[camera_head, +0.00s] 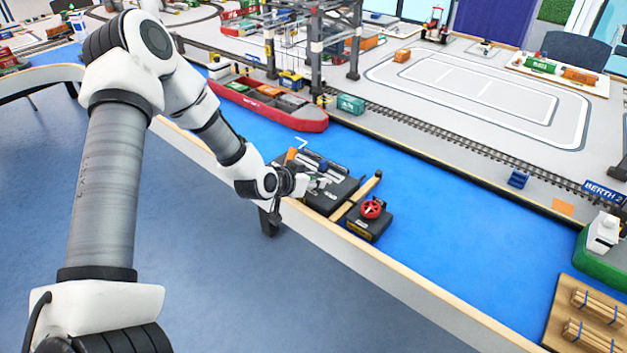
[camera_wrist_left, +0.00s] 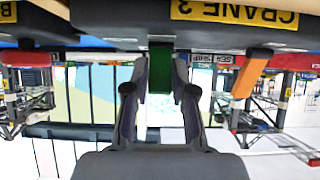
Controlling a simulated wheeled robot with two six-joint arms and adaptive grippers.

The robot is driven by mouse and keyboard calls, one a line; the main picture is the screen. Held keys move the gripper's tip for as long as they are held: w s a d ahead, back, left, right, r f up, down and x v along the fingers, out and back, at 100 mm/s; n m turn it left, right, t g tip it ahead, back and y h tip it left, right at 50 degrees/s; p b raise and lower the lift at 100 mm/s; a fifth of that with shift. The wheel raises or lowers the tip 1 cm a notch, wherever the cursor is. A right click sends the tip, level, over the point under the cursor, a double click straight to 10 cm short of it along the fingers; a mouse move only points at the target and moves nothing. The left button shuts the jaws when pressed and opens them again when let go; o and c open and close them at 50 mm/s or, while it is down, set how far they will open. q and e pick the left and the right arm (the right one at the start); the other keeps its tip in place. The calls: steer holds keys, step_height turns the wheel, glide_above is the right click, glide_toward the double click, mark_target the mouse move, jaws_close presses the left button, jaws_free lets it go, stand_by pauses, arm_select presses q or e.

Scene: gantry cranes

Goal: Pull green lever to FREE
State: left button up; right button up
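The green lever (camera_wrist_left: 160,75) stands between the fingers of my left gripper in the left wrist view, which shows the scene upside down. My left gripper (camera_wrist_left: 161,72) appears shut on it, with a finger against each side. In the head view the left gripper (camera_head: 318,183) is at the near side of a dark control box (camera_head: 340,194), where the arm partly hides the levers. The box carries a yellow CRANE 3 label (camera_wrist_left: 235,12). The lever's FREE marking is not legible. My right gripper is not in view.
A box with a red handwheel (camera_head: 371,209) stands to the right of the control box. The blue water surface (camera_head: 440,225) is mostly clear; a red ship (camera_head: 275,105) lies behind.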

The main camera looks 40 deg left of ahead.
arm_select(q)
steer(key=shift+o, duration=1)
steer(key=v, duration=0.6)
steer(key=shift+s+a+r, duration=0.1)
steer(key=shift+s+r, duration=0.3)
steer(key=shift+s, duration=0.25)
